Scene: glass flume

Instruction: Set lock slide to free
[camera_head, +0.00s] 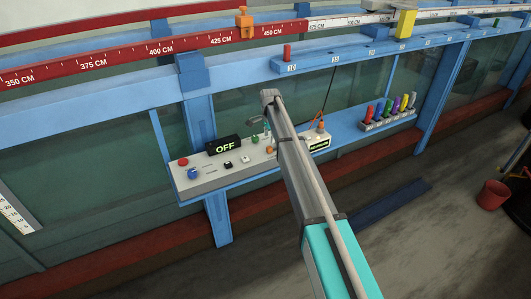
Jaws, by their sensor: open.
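A grey control panel (217,176) sits on the blue shelf along the flume. It carries a red button (183,161), a blue knob (194,173), a small black control (227,164), a small white control (245,159), a green knob (255,139) and a black display reading OFF (224,145). I cannot tell which part is the lock slide, or its setting; labels are too small to read. My arm crosses the panel's right part. My gripper (264,127) shows only in part beside my arm, open, near the panel's back right; I see nothing held, and contact is unclear.
A white display box (319,143) stands right of my arm. A rack of coloured handles (388,115) sits farther right. A blue ledge with a red peg (287,53) runs above, under the red scale rail (130,61). A red bucket (492,195) stands on the floor.

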